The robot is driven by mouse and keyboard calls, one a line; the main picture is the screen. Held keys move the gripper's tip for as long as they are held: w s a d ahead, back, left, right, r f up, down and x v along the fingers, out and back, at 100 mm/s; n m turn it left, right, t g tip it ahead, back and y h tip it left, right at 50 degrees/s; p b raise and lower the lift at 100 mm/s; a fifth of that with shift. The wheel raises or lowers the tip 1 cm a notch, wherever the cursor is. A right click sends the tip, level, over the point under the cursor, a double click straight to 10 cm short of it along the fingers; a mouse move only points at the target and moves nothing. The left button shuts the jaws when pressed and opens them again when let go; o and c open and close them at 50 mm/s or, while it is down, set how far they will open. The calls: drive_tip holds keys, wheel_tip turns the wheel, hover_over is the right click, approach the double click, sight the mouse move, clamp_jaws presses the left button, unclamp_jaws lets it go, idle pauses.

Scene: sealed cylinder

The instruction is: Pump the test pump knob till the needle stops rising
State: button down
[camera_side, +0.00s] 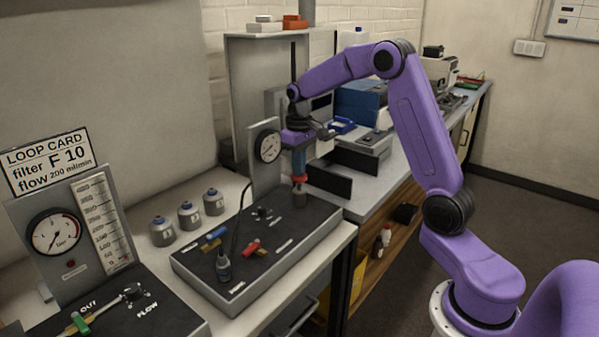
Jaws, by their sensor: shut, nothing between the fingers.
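The test pump stands on a black-topped panel (205,262) on the bench. Its knob looks like the red piece (299,181) on top of a short grey-brown cylinder (299,199) at the panel's back right. My gripper (299,174) points straight down, shut and empty, directly over the red knob. Its tips meet the knob's top in the picture; whether they press on it I cannot tell. A round white gauge (267,147) on an upright plate stands just left of my gripper. Its needle is too small to read.
The panel also carries blue, red and yellow valve handles (252,247) and a small dark bottle (223,266). Several grey canisters (189,216) stand to its left. A second gauge (57,233) and a loop card (47,161) are at far left. Equipment (362,101) crowds the bench behind.

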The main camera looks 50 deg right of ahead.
drive_tip(key=shift+f, duration=1.15)
idle(0.7)
idle(0.3)
drive_tip(key=shift+r, duration=4.6)
drive_tip(key=shift+f, duration=2.3)
drive_tip(key=shift+f, duration=0.1)
